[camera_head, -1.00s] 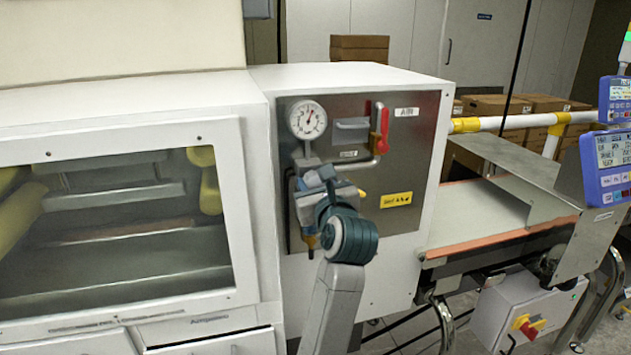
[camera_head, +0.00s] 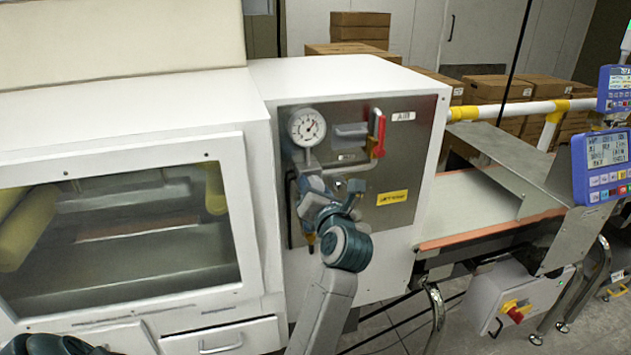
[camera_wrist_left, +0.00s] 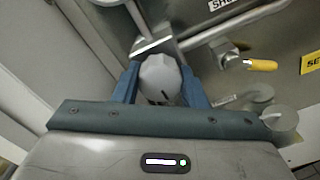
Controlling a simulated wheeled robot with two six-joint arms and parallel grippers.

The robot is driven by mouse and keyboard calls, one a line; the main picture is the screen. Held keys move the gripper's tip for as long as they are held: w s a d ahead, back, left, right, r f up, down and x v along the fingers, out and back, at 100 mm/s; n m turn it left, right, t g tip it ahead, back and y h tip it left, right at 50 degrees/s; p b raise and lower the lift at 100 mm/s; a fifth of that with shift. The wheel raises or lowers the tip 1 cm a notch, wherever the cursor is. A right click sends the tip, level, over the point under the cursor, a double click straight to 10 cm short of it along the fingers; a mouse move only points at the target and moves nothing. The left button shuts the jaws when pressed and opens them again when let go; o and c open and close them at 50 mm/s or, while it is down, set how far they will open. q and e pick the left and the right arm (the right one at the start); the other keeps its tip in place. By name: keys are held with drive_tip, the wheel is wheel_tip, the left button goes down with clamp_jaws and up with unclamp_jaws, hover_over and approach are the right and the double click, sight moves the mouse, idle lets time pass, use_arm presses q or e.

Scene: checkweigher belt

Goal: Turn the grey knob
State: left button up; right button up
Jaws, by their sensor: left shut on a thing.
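The grey knob (camera_wrist_left: 160,80) shows in the left wrist view as a pale grey, ribbed knob with a dark mark on its face. My left gripper (camera_wrist_left: 158,84) is shut on it, with one blue finger on each side. In the head view my left gripper (camera_head: 312,190) is at the steel panel (camera_head: 415,150), below the round pressure gauge (camera_head: 307,127). My wrist hides the knob in that view.
A red-handled valve (camera_head: 377,140) sits right of the gauge. A small yellow lever (camera_wrist_left: 260,65) is right of the knob. A windowed white cabinet (camera_head: 120,145) stands to the left, and a conveyor belt (camera_head: 480,208) with blue display screens (camera_head: 603,165) to the right.

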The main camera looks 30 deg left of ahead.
idle(0.3)
use_arm(q)
drive_tip(key=o, duration=1)
drive_tip(key=shift+a, duration=0.1)
